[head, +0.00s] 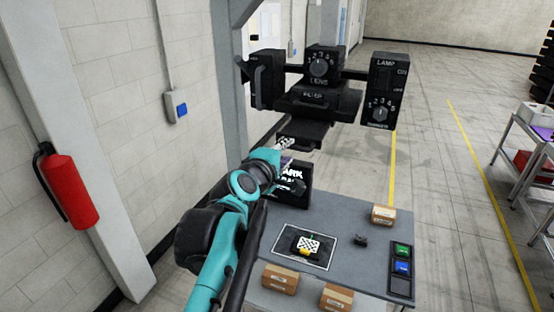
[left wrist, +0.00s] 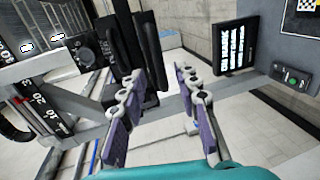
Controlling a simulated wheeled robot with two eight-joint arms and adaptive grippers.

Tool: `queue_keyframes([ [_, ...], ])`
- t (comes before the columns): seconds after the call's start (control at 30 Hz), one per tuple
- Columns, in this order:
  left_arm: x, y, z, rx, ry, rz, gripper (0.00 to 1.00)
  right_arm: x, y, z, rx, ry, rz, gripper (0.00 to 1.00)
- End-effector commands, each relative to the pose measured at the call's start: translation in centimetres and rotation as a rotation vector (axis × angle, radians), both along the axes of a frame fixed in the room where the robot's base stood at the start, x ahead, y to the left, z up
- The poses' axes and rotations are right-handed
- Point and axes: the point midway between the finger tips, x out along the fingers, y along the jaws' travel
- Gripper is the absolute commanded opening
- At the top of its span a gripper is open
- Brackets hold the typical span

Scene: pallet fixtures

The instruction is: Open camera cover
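A black camera-like rig hangs over the table in the head view. It has a lens box with a numbered dial (head: 323,65), a lamp box (head: 382,90) at the right and a box with a handle (head: 264,82) at the left. Under its middle is a black drawer-like piece with a handle (head: 304,138). Which part is the cover is unclear. My left gripper (head: 286,150) is just below and left of that lower piece. In the left wrist view the left gripper (left wrist: 158,76) has its fingers apart, with black panels (left wrist: 148,45) beyond the tips. Contact is unclear. My right gripper is out of view.
A black sign (head: 296,190) stands behind my left arm. A grey post (head: 228,75) rises at the left.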

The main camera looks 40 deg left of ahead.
Motion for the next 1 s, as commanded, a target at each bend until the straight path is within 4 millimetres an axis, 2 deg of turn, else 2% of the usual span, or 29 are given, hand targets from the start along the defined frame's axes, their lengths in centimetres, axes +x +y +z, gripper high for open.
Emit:
queue_keyframes([
  [0.03, -1.2, -0.2, 0.2, 0.000, 0.001, 0.002, 0.32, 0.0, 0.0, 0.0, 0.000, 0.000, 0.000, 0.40],
  [0.2, -4.1, -0.9, 0.8, 0.000, 0.000, 0.002, 0.32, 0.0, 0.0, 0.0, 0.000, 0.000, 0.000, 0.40],
  [0.4, -6.2, -1.4, 1.3, -0.001, 0.000, 0.001, 0.32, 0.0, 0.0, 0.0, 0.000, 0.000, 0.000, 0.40],
  [1.0, -6.6, -1.5, 1.4, 0.001, 0.000, 0.000, 0.32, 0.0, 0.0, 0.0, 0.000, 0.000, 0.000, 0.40],
])
